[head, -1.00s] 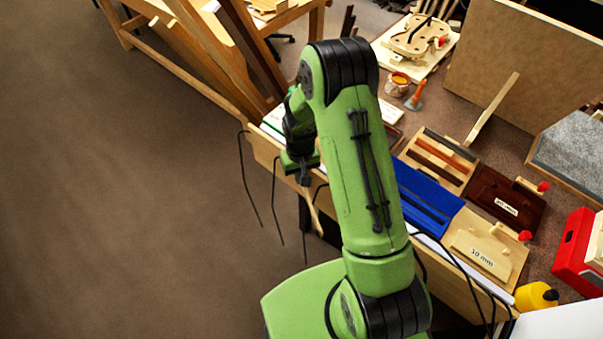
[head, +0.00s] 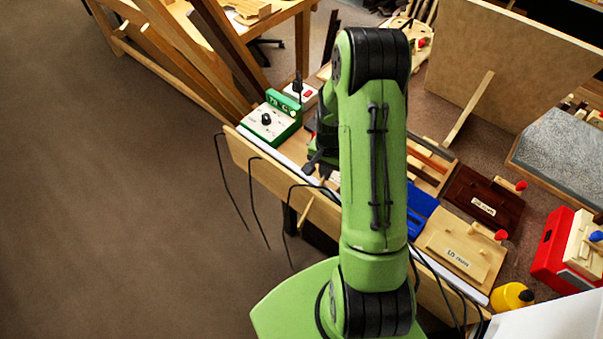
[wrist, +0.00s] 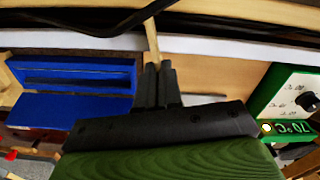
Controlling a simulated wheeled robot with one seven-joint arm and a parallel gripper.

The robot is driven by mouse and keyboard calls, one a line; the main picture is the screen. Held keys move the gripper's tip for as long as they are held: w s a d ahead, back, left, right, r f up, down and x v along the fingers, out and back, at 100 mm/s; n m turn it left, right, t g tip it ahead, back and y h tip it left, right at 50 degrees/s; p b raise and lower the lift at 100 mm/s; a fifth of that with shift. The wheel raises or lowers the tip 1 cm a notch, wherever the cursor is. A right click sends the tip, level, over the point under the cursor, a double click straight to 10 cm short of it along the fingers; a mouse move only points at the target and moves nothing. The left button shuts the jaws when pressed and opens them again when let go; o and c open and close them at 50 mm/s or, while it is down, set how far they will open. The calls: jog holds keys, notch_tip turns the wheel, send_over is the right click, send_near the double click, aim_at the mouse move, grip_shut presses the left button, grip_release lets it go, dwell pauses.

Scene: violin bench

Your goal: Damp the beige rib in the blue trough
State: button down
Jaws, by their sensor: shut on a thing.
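My gripper (wrist: 157,88) is shut on the beige rib (wrist: 151,42), a narrow strip running up from between the fingertips in the wrist view. In the head view my arm hides most of the gripper; a pale strip, likely the rib (head: 305,212), shows below it by the bench's front edge. The blue trough (wrist: 70,109) is a rectangular tray with a dark inside, left of the gripper in the wrist view. In the head view the trough (head: 421,208) is partly hidden behind my arm. The rib is apart from the trough.
A green control box (head: 272,122) with a knob stands at the bench's left end; its display reads 70°C (wrist: 293,128). Right of the trough are a dark board (head: 483,203) and a pale labelled board (head: 458,250). Black cables hang over the front edge.

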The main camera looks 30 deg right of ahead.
jog(key=s+d+m, duration=0.8)
jog(key=d+m, duration=0.1)
jog(key=d, duration=0.1)
jog(key=r+m+b, duration=0.2)
jog(key=m, duration=1)
send_over(409, 215)
jog(key=a, duration=0.2)
jog(key=f+b, duration=0.2)
jog(key=f, duration=0.1)
jog(key=f+b, duration=0.2)
jog(key=f, duration=0.1)
jog(key=f+b, duration=0.3)
jog(key=shift+s+d, duration=0.1)
jog(key=shift+s, duration=0.2)
jog(key=shift+r, duration=0.1)
jog(key=c, duration=1.2)
grip_release()
jog(key=shift+r, duration=0.1)
notch_tip(409, 215, up, 16)
jog(key=p, duration=0.4)
jog(key=shift+p, duration=0.35)
